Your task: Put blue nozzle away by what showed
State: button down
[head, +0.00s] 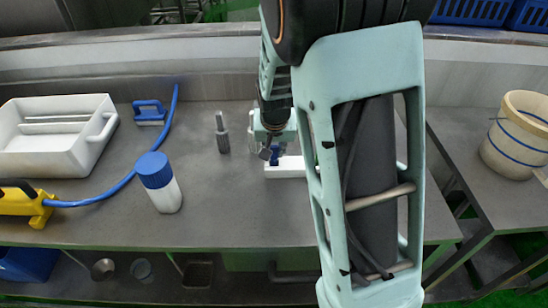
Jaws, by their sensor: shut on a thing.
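My gripper (273,150) is at the middle of the steel table in the head view, pointing down and shut on a small dark blue piece, the blue nozzle (276,155). Most of the nozzle is hidden by the fingers. A white block or holder (285,169) lies just below and behind it in the picture, partly covered by my arm. I cannot tell whether the nozzle touches it. A grey nozzle-like piece (222,133) stands upright to the left of my gripper.
On the table (235,215) are a white bottle with blue cap (160,180), a white divided tray (60,140), a blue brush (150,112), and a yellow tool (22,203) with blue hose. A cream bucket (520,130) stands at right. The table front is clear.

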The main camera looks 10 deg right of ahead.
jog(key=shift+f, duration=0.5)
jog(key=shift+f, duration=0.1)
jog(key=c, duration=1.8)
grip_release()
jog(key=shift+c, duration=0.2)
jog(key=shift+r, duration=0.5)
jog(key=p+v, duration=0.1)
jog(key=v, duration=1)
jog(key=shift+s, duration=0.25)
jog(key=shift+a+r, duration=0.1)
